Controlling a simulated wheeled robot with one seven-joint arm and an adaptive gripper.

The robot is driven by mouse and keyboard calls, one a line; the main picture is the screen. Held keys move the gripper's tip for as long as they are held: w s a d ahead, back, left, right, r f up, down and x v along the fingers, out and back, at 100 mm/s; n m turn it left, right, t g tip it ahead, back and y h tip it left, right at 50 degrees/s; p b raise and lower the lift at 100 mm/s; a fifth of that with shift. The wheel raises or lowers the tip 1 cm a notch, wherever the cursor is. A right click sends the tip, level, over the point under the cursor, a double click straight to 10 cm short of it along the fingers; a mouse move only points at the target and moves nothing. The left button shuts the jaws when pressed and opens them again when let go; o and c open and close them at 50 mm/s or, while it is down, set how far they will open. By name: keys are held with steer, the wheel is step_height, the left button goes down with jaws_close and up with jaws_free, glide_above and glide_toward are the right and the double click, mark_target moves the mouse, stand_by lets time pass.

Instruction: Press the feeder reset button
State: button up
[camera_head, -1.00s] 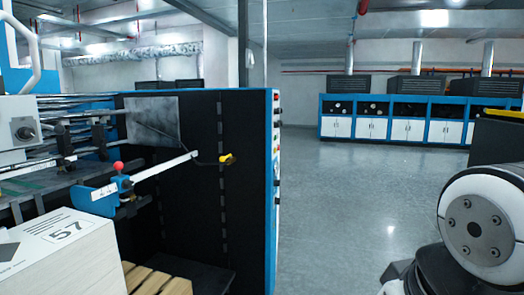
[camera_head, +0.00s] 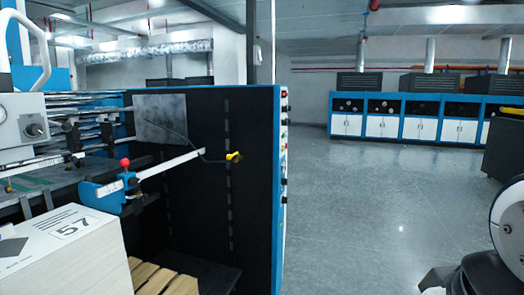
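The blue and black feeder machine (camera_head: 255,180) fills the left half of the head view. Its control panel (camera_head: 283,160) faces right and shows as a thin edge-on strip. A red control (camera_head: 284,94) sits near the top of the strip, with several dark and light controls below. I cannot tell which one is the feeder reset button. My gripper is out of view. Only a white and black part of my own arm shows at the lower right edge, well apart from the panel.
A paper stack (camera_head: 70,250) marked 57 stands at the lower left. A bar with a red knob (camera_head: 125,162) and a yellow-tipped lever (camera_head: 234,156) are on the feeder. Blue and white cabinets (camera_head: 420,130) line the back. The grey floor (camera_head: 390,200) right of the feeder is clear.

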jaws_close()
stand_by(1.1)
